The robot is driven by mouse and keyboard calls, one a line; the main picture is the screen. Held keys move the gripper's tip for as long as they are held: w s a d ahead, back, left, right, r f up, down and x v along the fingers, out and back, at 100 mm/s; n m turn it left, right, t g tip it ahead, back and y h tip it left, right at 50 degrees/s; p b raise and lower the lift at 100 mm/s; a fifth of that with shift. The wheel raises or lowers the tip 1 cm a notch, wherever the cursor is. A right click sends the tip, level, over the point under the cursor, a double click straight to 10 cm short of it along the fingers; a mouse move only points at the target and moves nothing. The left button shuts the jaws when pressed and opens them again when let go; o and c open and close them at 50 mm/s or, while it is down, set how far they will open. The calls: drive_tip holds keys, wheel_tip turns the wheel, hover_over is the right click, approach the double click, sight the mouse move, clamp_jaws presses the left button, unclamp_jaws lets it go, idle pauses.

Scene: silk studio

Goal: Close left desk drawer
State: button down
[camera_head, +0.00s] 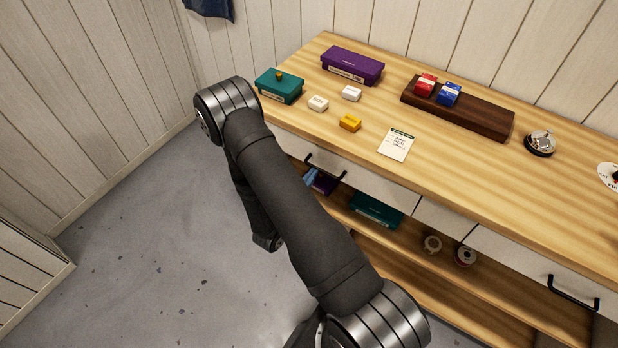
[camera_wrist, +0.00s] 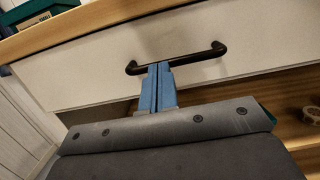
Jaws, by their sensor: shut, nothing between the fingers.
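The left desk drawer (camera_wrist: 100,65) has a white front and a dark bar handle (camera_wrist: 178,60). In the wrist view its front fills the upper part of the picture, under the wooden desk top. In the head view the drawer front (camera_head: 355,178) looks about level with the desk's front, and its handle (camera_head: 325,168) shows beside my arm. My gripper (camera_wrist: 157,72) is shut and empty, its blue fingertips at the handle's middle. I cannot tell whether they touch the handle or the front. In the head view the blue fingers (camera_head: 311,177) show partly behind my arm.
The desk top (camera_head: 460,175) holds a teal box (camera_head: 279,86), a purple box (camera_head: 352,66), small blocks, a card (camera_head: 397,145), a dark wooden tray (camera_head: 490,124) and a bell (camera_head: 540,142). Spools (camera_head: 465,256) sit on the shelf below. The floor (camera_head: 150,230) at left is clear.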

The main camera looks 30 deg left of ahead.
drive_tip(key=shift+w+a+r, duration=0.15)
drive_tip(key=shift+w, duration=0.15)
drive_tip(key=s+f, duration=0.3)
drive_tip(key=s, duration=1.1)
drive_tip(key=shift+s, duration=0.2)
drive_tip(key=shift+r, duration=0.1)
drive_tip(key=w+r, duration=0.2)
drive_tip(key=w, duration=1.1)
drive_tip(key=shift+w+r, duration=0.2)
drive_tip(key=shift+w, duration=0.2)
